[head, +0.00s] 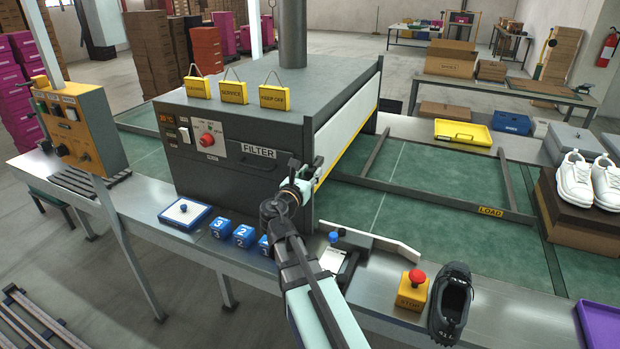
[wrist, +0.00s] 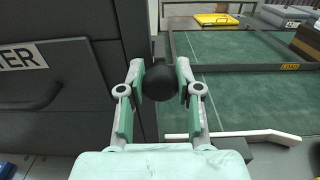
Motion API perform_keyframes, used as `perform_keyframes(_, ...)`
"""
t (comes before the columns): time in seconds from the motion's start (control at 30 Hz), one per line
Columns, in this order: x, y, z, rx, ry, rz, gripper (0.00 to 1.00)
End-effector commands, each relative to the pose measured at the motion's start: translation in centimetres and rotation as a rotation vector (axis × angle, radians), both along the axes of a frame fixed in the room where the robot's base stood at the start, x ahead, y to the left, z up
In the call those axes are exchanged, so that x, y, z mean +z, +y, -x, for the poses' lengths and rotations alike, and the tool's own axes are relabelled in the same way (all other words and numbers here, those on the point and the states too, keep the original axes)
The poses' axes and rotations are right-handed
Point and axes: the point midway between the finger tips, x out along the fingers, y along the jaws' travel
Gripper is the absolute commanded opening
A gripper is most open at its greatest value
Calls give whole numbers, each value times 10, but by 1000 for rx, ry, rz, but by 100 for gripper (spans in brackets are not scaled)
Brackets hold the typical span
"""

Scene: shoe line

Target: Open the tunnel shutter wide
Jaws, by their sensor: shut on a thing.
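The dark grey tunnel (head: 245,110) stands over the green belt, with a FILTER label on its front. The white shutter panel (head: 345,125) covers much of its right side and has a yellow lower edge. My gripper (head: 306,170) is at the tunnel's front right corner, by the near end of the shutter. In the wrist view, my gripper (wrist: 160,84) is shut on a round black knob (wrist: 160,83), which sits between both fingertips. What the knob is fixed to is hidden. The gripper covers the shutter's near lower corner in the head view.
The green belt (head: 400,210) is clear right of the tunnel, crossed by a LOAD bar (head: 490,211). Blue numbered cubes (head: 244,236), a white guide arm (head: 383,240), a stop button (head: 412,290) and a black shoe (head: 451,300) are along the front ledge.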

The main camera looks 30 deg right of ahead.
Motion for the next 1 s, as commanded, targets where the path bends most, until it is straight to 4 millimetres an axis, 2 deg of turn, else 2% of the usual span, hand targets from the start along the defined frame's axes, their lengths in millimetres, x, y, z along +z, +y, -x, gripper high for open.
perform_keyframes(0.03, 18, 0, -1, 0, -1, 2, 0)
perform_keyframes(0.2, 34, 0, -1, 0, -1, 1, 0)
perform_keyframes(0.63, 37, 0, -1, 0, 0, 1, 0)
perform_keyframes(0.67, 36, 0, -1, 0, 0, 1, 41)
perform_keyframes(0.7, 36, 0, -1, 0, 0, 1, 55)
perform_keyframes(0.73, 36, 0, 0, 0, 0, 1, 59)
perform_keyframes(1.0, 36, 0, 0, 0, 0, 0, 59)
